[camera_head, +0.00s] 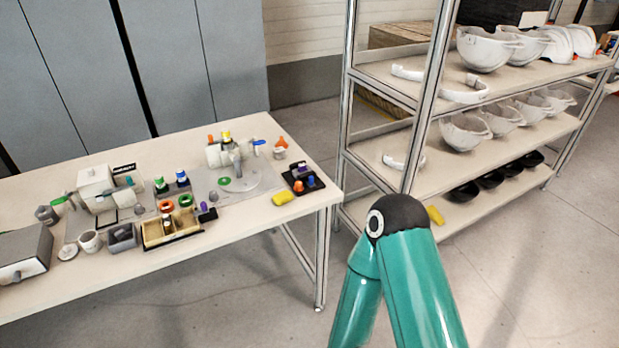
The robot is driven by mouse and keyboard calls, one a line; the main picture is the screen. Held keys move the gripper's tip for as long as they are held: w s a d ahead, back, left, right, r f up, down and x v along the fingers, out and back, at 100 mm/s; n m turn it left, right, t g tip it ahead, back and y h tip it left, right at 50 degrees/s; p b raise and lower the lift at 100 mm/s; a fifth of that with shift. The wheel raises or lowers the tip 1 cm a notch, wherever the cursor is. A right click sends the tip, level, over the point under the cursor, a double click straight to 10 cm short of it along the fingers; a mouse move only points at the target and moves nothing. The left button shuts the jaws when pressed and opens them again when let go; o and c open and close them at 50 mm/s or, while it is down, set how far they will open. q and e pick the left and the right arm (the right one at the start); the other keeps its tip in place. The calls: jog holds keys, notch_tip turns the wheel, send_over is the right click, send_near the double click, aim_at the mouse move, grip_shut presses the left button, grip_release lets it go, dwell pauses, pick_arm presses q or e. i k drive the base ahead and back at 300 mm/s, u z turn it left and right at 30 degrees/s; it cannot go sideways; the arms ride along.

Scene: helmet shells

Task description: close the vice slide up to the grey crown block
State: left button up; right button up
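I cannot single out the vice slide or the grey crown block for sure at this distance. On the table (270,228) at the left, a white and grey boxy device (96,181) stands on a base plate. Further right, another fixture with a white body (214,155) and a grey upright part stands on a light plate. A small grey box (122,237) with dark contents is near the front edge. Neither of my grippers is in view; only a teal arm link of mine with a black joint shows at the lower right.
A wooden tray (152,232), a yellow object (283,199) and a dark tray (316,184) with coloured pieces lie on the table. A shelf rack (556,75) with white helmet shells (486,48) and dark bowls stands right. Floor between is clear.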

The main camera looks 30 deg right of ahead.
aim_at(308, 178)
jog(key=z, duration=0.9)
jog(key=i, duration=0.15)
jog(key=u, duration=2.85)
jog(key=k, duration=1.3)
jog(key=z, duration=2.7)
jog(key=k, duration=0.1)
jog(key=u, duration=1.2)
jog(key=i, duration=0.95)
jog(key=z, duration=0.05)
